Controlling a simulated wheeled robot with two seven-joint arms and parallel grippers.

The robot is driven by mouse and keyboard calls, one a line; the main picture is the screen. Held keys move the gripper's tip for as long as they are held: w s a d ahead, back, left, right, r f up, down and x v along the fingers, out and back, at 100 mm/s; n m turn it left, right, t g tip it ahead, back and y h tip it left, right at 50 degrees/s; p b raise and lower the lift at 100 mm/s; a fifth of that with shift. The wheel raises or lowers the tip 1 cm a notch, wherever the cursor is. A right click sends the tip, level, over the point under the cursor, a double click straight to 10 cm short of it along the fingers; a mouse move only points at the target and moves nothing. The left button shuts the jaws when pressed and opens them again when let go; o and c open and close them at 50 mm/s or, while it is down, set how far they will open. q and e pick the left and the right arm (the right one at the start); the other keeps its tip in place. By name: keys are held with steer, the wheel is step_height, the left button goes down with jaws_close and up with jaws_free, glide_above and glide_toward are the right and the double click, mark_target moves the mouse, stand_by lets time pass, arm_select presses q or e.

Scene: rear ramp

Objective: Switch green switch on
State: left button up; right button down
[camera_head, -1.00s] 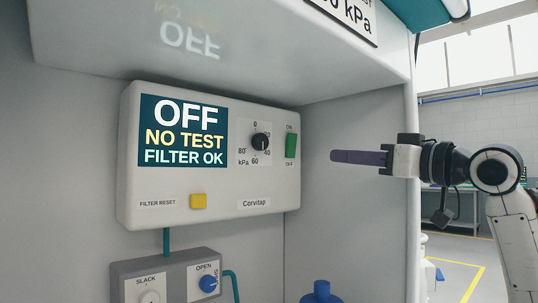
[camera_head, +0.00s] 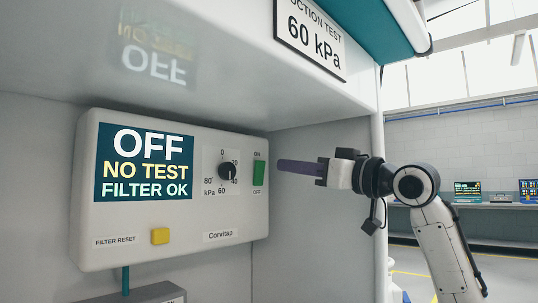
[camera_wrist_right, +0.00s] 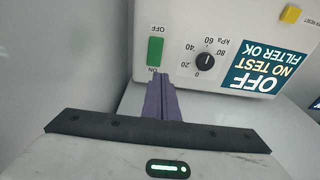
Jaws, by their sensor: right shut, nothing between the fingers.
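The green switch (camera_head: 259,173) is on the right side of the white control box (camera_head: 150,259), between the labels ON above and OFF below. In the right wrist view the switch (camera_wrist_right: 156,50) appears upside down. The box's screen (camera_head: 146,162) reads OFF, NO TEST, FILTER OK. My right gripper (camera_head: 280,166) has purple fingers and is shut and empty. Its tips are close to the switch, at the ON end in the wrist view (camera_wrist_right: 160,77); I cannot tell whether they touch it. My left gripper is out of view.
A black dial (camera_head: 226,171) sits left of the switch, with a yellow filter reset button (camera_head: 160,236) lower down. An overhanging hood with a 60 kPa sign (camera_head: 311,36) is above. A side wall (camera_head: 320,225) stands at the right.

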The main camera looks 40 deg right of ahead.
mark_target(252, 160)
steer(key=w, duration=0.2)
steer(key=w+p, duration=0.1)
steer(key=w, duration=0.1)
steer(key=w+r, duration=0.1)
steer(key=w, duration=0.1)
steer(key=shift+w+a+p, duration=0.2)
steer(key=shift+a+p, duration=0.1)
